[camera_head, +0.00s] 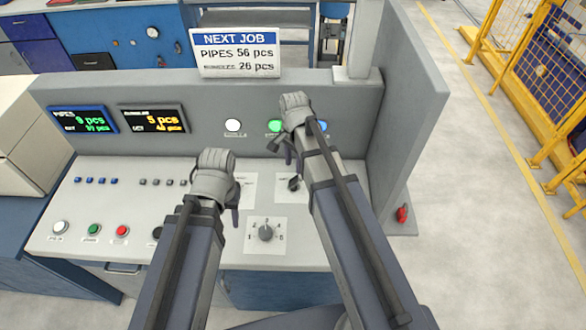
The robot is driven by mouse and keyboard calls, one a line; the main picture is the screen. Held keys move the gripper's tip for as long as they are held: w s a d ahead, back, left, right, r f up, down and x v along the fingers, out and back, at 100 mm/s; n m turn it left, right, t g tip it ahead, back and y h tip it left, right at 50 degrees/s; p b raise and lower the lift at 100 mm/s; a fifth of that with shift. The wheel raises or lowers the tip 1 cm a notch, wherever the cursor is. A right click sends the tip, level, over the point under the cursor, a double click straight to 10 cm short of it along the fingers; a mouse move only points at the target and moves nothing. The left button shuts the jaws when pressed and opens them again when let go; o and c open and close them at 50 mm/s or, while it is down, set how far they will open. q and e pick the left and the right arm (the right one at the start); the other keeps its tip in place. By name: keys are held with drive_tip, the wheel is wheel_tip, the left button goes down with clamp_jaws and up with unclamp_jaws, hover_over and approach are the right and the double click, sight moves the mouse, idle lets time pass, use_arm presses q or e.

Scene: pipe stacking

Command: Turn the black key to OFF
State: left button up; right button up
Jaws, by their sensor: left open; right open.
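A small black key-like switch (294,184) sits on a white label plate on the sloped console, just left of my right forearm. Its lettering is too small to read, so I cannot tell its setting. My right gripper (288,150) is open above and beyond this switch, in front of the upright panel, apart from the switch. My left gripper (235,212) is open over the middle of the console, left of the switch. It partly covers another white label plate (249,186), so what is mounted there is mostly hidden.
A numbered grey rotary knob (265,232) sits nearer the front edge. White, green and red push buttons (93,230) line the left front. Two small displays (118,120) and indicator lamps (233,125) are on the upright panel. A NEXT JOB sign (235,53) stands on top.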

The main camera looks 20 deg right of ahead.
sight(294, 178)
use_arm(q)
drive_tip(key=shift+s+f, duration=0.1)
use_arm(e)
drive_tip(key=shift+s+f, duration=0.1)
drive_tip(key=shift+s, duration=0.05)
drive_tip(key=shift+f+b, duration=0.25)
drive_tip(key=shift+b, duration=0.1)
use_arm(q)
wheel_tip(294, 178, down, 8)
drive_tip(key=b, duration=0.7)
use_arm(e)
wheel_tip(294, 178, down, 7)
drive_tip(key=shift+f, duration=0.1)
use_arm(q)
drive_tip(key=shift+r, duration=0.2)
use_arm(e)
clamp_jaws()
